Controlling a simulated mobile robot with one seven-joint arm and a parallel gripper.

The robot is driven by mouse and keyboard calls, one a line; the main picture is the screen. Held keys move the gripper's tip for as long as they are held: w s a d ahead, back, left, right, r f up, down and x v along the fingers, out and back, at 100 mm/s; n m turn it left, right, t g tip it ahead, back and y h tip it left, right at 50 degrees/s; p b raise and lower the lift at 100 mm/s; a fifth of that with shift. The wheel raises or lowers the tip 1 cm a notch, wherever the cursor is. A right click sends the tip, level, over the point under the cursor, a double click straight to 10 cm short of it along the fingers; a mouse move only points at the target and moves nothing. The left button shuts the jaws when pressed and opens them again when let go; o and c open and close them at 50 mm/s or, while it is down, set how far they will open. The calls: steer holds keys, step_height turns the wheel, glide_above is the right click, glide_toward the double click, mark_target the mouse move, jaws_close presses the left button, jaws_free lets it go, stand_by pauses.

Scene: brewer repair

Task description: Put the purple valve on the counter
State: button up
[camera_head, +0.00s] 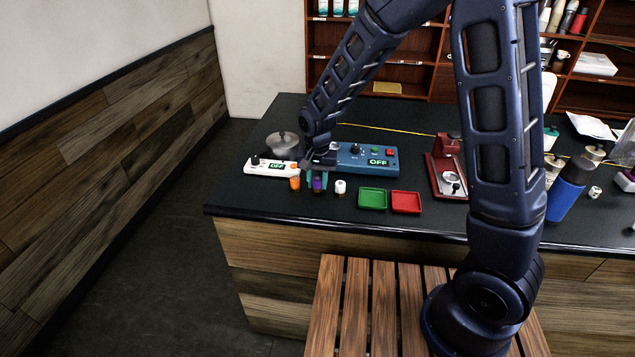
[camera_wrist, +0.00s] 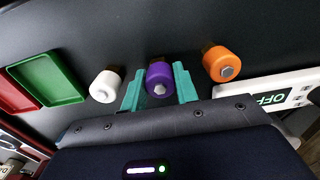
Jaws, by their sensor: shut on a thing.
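The purple valve (camera_head: 317,186) is between the teal fingers of my gripper (camera_head: 318,177), near the counter's (camera_head: 275,203) front left part. In the wrist view the purple valve (camera_wrist: 159,75) has a hex end facing the camera, and the teal fingers of my gripper (camera_wrist: 160,88) are shut on its two sides. Whether its lower end touches the counter is not clear. An orange valve (camera_head: 295,183) and a white valve (camera_head: 340,187) stand on either side of it, apart from the fingers.
A white device (camera_head: 262,168) and a blue device (camera_head: 350,160), both reading OFF, lie behind the valves. A metal pot (camera_head: 282,145) stands behind the white device. Green (camera_head: 372,199) and red (camera_head: 406,202) trays lie to the right. Bare counter lies in front.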

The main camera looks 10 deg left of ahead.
mark_target(318, 179)
steer(key=shift+f, duration=0.25)
steer(key=shift+f, duration=0.15)
steer(key=o, duration=1.1)
steer(key=shift+c, duration=0.2)
step_height(318, 179, up, 12)
steer(key=shift+r, duration=0.2)
steer(key=shift+d, duration=0.1)
